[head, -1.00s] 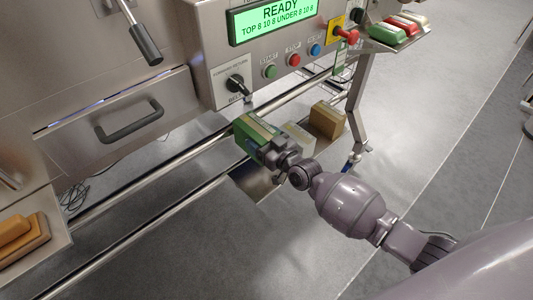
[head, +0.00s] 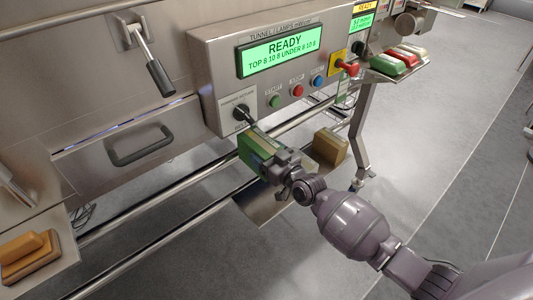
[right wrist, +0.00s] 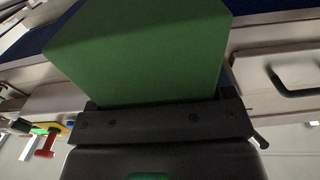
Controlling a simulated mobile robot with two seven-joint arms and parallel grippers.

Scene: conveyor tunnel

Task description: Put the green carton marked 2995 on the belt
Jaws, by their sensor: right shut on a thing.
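The green carton (head: 258,150) has a tan band and is held in my right gripper (head: 274,164), in front of the panel and just below the belt selector knob. In the right wrist view the carton (right wrist: 145,50) fills the upper middle, its plain green face toward the camera, with the dark gripper (right wrist: 155,120) shut across it. No number can be read on it. A dark blue surface, which may be the belt (right wrist: 265,8), shows behind the carton in the right wrist view. My left gripper is not in view.
A brown carton (head: 329,147) stands on a low shelf (head: 262,212) behind my gripper. The control panel (head: 225,80) reads READY. Metal rails (head: 150,210) run below it. A drawer-like handle (head: 140,146) and a lever (head: 155,70) are at left. Open floor lies at right.

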